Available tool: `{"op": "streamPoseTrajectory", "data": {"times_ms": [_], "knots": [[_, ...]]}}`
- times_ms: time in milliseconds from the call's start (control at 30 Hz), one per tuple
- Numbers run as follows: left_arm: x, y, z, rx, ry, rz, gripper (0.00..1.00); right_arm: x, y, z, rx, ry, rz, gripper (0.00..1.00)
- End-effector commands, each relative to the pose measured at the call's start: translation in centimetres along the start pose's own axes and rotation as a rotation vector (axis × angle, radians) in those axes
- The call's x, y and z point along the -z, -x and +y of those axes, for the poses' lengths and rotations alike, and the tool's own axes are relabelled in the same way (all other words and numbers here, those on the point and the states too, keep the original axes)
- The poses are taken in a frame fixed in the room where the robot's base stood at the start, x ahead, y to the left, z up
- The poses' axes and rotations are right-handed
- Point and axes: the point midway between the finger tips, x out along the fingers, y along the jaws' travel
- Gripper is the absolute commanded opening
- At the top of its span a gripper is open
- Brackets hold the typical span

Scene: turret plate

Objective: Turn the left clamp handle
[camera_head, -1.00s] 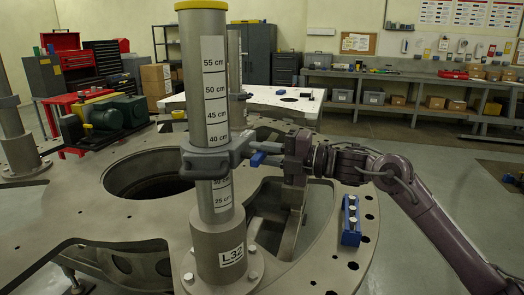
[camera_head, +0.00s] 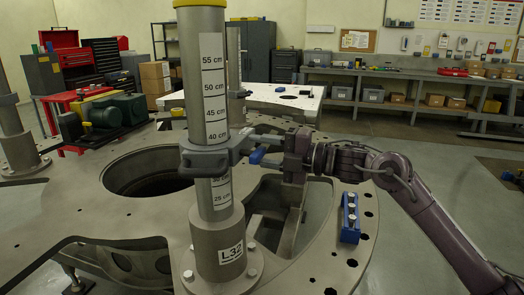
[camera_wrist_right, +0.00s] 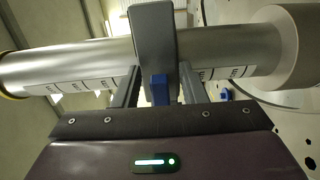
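A grey clamp (camera_head: 205,160) sits around the upright metal post (camera_head: 215,104) with the cm scale, just below the 40 cm mark. Its blue handle (camera_head: 257,156) sticks out on the right side. My right gripper (camera_head: 262,154) comes in from the right with its fingers at the handle. In the right wrist view, the blue handle (camera_wrist_right: 159,90) lies between the two fingers of the gripper (camera_wrist_right: 159,85), with a gap visible on each side. The gripper is open. The clamp body (camera_wrist_right: 154,40) is just beyond the fingertips. My left gripper is not in view.
The post stands on a large round plate (camera_head: 110,215) with wide cut-outs. A blue block with bolts (camera_head: 350,218) lies on the plate, below my right arm. Another post (camera_head: 20,145) stands at far left. A green machine (camera_head: 120,112) is at the back left.

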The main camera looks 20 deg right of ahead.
Motion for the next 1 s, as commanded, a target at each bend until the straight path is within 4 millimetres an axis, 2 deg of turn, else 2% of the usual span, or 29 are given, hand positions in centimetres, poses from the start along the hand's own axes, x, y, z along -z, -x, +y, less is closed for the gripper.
{"op": "streamPoseTrajectory", "data": {"times_ms": [167, 400, 600, 1000], "knots": [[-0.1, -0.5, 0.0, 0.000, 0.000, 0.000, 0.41, -0.1, 0.8, -0.3, 0.001, 0.000, -0.002, 0.38], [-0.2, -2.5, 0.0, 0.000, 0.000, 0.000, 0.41, -0.1, 4.8, -0.6, 0.003, 0.001, -0.004, 0.38], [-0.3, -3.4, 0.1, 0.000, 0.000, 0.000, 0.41, -0.1, 7.3, -0.4, 0.002, 0.000, -0.002, 0.38], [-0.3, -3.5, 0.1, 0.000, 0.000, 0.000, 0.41, 0.0, 7.8, 0.0, 0.000, -0.001, 0.000, 0.38]]}}
